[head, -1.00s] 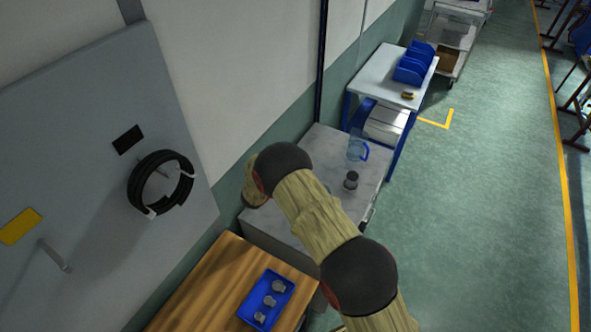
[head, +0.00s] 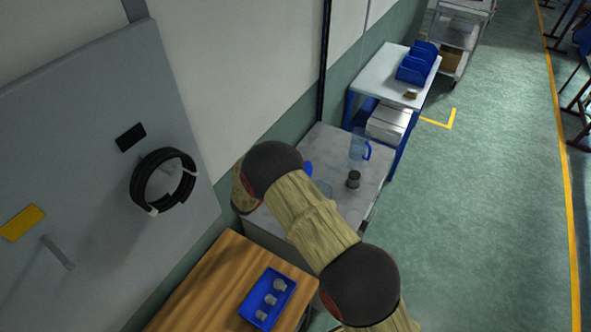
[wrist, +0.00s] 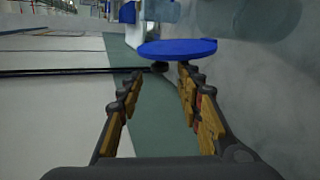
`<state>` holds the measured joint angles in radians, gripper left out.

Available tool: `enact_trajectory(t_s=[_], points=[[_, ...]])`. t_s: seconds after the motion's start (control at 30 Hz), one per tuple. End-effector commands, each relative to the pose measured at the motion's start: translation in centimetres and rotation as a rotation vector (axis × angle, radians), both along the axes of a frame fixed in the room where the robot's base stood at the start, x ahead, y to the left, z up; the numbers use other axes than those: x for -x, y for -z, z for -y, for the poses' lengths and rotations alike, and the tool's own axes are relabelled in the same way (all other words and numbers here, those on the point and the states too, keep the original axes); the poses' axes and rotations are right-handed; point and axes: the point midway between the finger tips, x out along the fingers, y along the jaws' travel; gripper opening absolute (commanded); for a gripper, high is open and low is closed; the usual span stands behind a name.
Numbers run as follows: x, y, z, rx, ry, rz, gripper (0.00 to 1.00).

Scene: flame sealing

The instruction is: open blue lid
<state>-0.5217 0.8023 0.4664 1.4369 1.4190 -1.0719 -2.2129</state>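The blue lid (wrist: 178,48) shows in the wrist view as a flat blue disc just beyond my fingertips, nearer the right one. In the head view a small blue patch, probably the lid (head: 308,168), shows beside my arm on the grey cabinet top. A clear vessel (head: 325,188) is partly visible next to it; my arm hides most of it. My gripper (wrist: 157,73) is open, with nothing between its fingers. I cannot tell whether the right fingertip touches the lid. My gripper is hidden behind my arm in the head view.
A clear jug with a blue handle (head: 358,148) and a dark small object (head: 353,179) stand on the grey cabinet (head: 375,165). A blue tray (head: 287,290) with small parts lies on the wooden table (head: 215,280). The wall is close on the left.

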Motion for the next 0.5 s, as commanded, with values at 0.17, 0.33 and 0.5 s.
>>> enact_trajectory(t_s=[0.17,0.33,0.5], points=[[2.5,-1.4,-2.2,-0.001,-0.002,0.0,0.36],[4.0,-2.1,-3.4,-0.001,0.0,0.001,0.36],[4.5,-2.4,-3.8,-0.001,0.001,0.0,0.36]])
